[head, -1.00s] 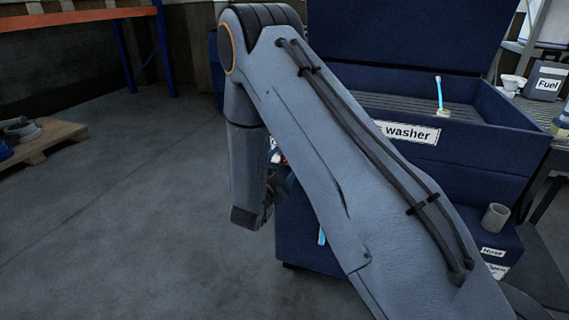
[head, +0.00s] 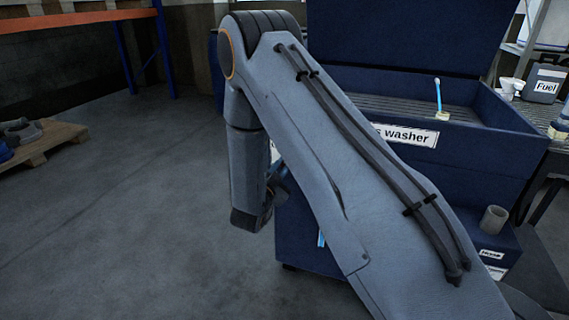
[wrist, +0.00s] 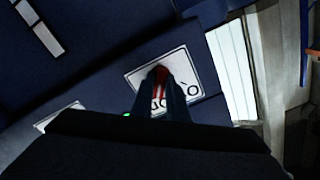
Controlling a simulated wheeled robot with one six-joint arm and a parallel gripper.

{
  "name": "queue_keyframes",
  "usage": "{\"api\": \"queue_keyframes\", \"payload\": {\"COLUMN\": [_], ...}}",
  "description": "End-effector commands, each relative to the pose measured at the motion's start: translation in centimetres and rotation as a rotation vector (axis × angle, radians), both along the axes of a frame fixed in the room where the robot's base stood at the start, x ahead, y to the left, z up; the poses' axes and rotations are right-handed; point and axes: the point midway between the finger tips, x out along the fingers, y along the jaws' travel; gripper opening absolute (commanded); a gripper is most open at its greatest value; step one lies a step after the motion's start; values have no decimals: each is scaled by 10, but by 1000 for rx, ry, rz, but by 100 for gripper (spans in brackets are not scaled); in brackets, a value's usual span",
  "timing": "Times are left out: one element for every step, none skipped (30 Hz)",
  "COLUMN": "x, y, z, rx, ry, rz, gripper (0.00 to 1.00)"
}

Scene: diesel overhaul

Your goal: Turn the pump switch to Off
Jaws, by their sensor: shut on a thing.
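The pump switch (wrist: 159,74) shows in the wrist view as a red piece in front of a white label plate (wrist: 138,79) on the dark blue parts washer. Part of the lettering is visible, but my fingers cover the rest, so the switch's setting cannot be read. My gripper (wrist: 161,92) is shut on the red switch. In the head view my own arm hides the switch and most of the gripper at the washer's left side. A small green light (wrist: 127,115) shows beside the fingers.
The parts washer (head: 420,175) stands at the centre right, with a blue-handled brush (head: 438,98) in its basin. A grey cup (head: 494,219) stands on its lower ledge. A fuel can (head: 544,84) is at the far right. The floor on the left is clear up to a pallet (head: 45,143).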

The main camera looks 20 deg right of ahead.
Motion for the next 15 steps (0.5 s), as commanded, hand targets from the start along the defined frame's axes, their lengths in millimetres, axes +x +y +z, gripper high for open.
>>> {"api": "queue_keyframes", "payload": {"x": [-1,-1,-1,-1,0,0,0,0,0,0,0,0,0,0,0], "y": [0,0,0,0,1,1,1,1,1,1,1,1,2,2,2], "z": [1,1,0,1,1,1,0,0,0,0,0,0,0,0,0], "rx": [-49,-80,-121,-152,-183,-224,-254,-285,-327,-357,-387,-428,-458,-489,-530], "ry": [38,61,92,114,137,166,188,211,241,264,286,316,338,360,390], "rz": [0,0,1,1,1,0,0,0,0,1,1,1,1,1,1], "gripper": [6,6,6,6,6,6,6,6,6,6,6,6,6,6,6]}}
